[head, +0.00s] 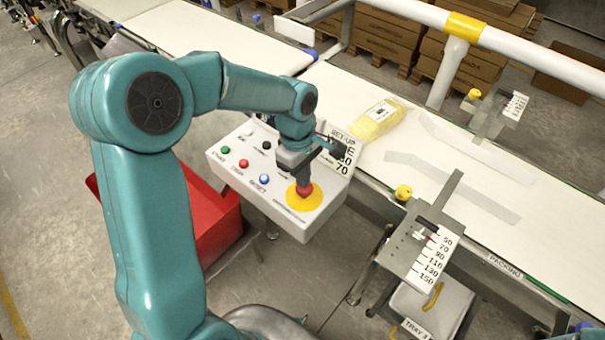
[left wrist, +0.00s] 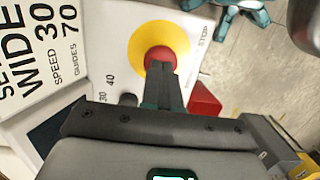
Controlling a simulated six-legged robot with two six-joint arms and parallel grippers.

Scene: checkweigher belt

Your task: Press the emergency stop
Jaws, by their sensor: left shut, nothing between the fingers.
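The emergency stop is a red mushroom button (head: 304,188) on a yellow disc (head: 312,200), at the near right end of a white control box (head: 235,165). In the left wrist view the red button (left wrist: 172,54) sits in the yellow disc (left wrist: 141,45). My left gripper (head: 302,181) is shut and empty, pointing down with its fingertips over the button. In the left wrist view the fingertips (left wrist: 161,66) overlap the button's edge; I cannot tell whether they touch it. My right gripper is not in view.
Green, red, black and blue buttons (head: 265,180) line the box. A set-up sign (head: 345,150) stands behind it. A red bin (head: 215,225) is below left. The white belt (head: 350,95) carries a yellow bag (head: 376,118). A guide bracket with a scale (head: 425,240) is at right.

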